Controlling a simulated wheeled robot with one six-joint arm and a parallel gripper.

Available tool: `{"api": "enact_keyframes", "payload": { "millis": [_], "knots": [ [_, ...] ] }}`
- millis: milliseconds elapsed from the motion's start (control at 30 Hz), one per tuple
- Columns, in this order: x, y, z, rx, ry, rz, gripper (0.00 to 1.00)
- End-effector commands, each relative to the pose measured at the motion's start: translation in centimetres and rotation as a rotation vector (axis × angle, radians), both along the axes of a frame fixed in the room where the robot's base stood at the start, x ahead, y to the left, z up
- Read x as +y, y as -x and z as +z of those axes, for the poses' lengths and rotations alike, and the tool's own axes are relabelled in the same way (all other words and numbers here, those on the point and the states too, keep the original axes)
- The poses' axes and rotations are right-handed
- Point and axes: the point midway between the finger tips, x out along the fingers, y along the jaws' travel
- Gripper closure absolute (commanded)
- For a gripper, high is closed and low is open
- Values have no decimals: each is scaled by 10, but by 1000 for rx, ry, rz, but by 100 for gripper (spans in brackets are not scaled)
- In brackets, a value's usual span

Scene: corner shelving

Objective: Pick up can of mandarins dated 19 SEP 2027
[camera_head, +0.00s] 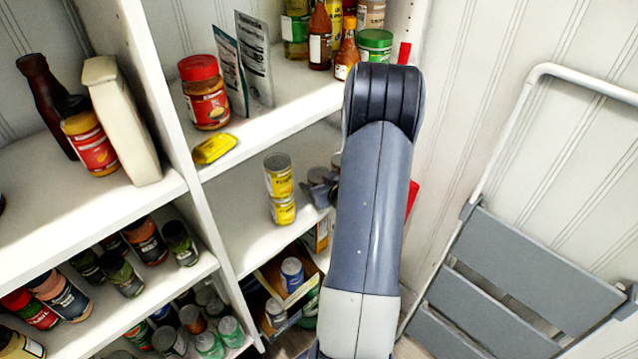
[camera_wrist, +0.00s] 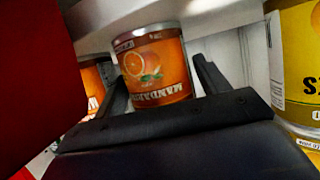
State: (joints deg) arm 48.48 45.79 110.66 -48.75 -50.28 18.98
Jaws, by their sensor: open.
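An orange can of mandarins (camera_wrist: 158,75) is in the middle of the wrist view, its printed name upside down in the picture. A small pale label shows near its top edge, but I cannot read a date. My gripper (camera_wrist: 160,68) is open, with one finger on each side of this can; I cannot tell whether they touch it. A second orange can (camera_wrist: 92,82) is partly hidden behind the left finger. In the head view my gripper (camera_head: 322,188) is at the middle shelf, and the cans beside it are mostly hidden by my arm.
Yellow cans (camera_head: 279,178) are stacked left of my gripper, and a yellow can (camera_wrist: 298,65) is close on the right in the wrist view. A large red surface (camera_wrist: 35,70) fills the wrist view's left side. The upper shelf (camera_head: 285,105) is above. A folded step ladder (camera_head: 520,265) leans at right.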

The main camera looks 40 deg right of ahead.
Motion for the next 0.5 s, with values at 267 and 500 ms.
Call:
{"api": "enact_keyframes", "payload": {
  "millis": [267, 500],
  "knots": [
    [0, -3, -1, 0, 0, 0, 31],
    [-1, -3, -1, 0, 0, 0, 50]
  ]
}}
